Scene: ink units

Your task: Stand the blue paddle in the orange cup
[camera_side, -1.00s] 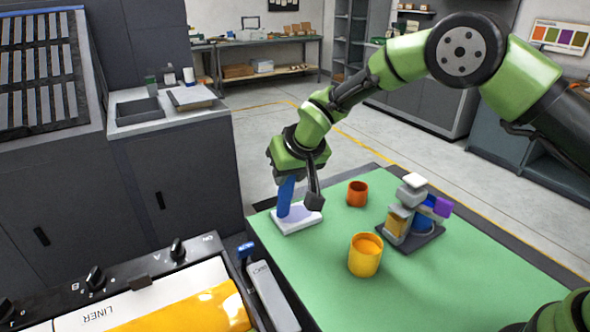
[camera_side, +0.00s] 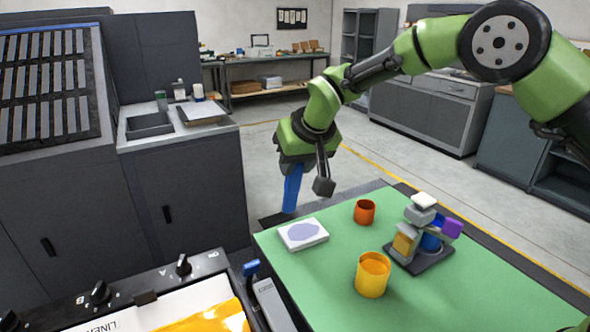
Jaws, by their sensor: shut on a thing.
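My gripper (camera_side: 297,167) is shut on the blue paddle (camera_side: 291,190), which hangs nearly upright below it. The paddle's lower end appears clear of the white pad (camera_side: 318,239), above and behind it in the picture. The pad has a pale violet patch on top and lies at the table's left corner. The orange cup (camera_side: 364,213), a small reddish-orange one, stands upright to the right of the paddle, and no paddle stands in it. The fingertips are partly hidden by the wrist.
A larger yellow-orange container (camera_side: 372,277) with orange contents stands in front of the cup. A rack (camera_side: 420,258) with grey, blue, purple and orange parts stands to the right. The green table (camera_side: 465,300) is clear toward the front right. A machine with a yellow sheet is at lower left.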

